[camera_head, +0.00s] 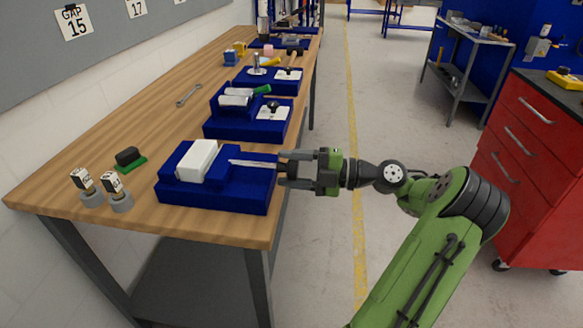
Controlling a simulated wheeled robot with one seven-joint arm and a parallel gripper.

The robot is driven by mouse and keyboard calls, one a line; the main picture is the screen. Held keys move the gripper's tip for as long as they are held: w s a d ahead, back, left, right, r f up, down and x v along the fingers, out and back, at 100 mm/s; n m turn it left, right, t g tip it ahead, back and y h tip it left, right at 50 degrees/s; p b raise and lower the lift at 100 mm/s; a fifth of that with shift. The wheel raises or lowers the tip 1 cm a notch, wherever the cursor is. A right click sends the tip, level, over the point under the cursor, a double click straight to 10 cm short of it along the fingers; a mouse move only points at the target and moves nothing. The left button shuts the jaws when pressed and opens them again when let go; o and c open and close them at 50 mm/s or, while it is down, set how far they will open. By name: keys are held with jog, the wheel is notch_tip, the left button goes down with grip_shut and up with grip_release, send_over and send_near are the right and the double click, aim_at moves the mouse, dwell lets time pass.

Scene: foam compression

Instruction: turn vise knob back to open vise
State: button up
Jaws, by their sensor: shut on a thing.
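A blue vise (216,190) stands near the front right corner of the wooden bench. A white foam block (199,158) sits in its channel at the left part of the vise. A thin metal rod (254,163) runs from the block side toward the right edge. My gripper (284,168) reaches in from the right, level with the vise's right end. Its fingers are shut around the knob there, which they mostly hide. Any gap between the block and the vise jaw is too small to tell.
Two small grey-based labelled items (118,192) and a green-based black block (130,158) stand left of the vise. More blue fixtures (247,112) line the bench behind it. A wrench (188,95) lies on the wooden bench (140,110). A red drawer cabinet (530,160) is at right.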

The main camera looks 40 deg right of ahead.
jog(key=o, duration=1)
jog(key=p+v, duration=0.6)
jog(key=v, duration=0.9)
jog(key=shift+s+d, duration=0.2)
jog(key=shift+s, duration=0.15)
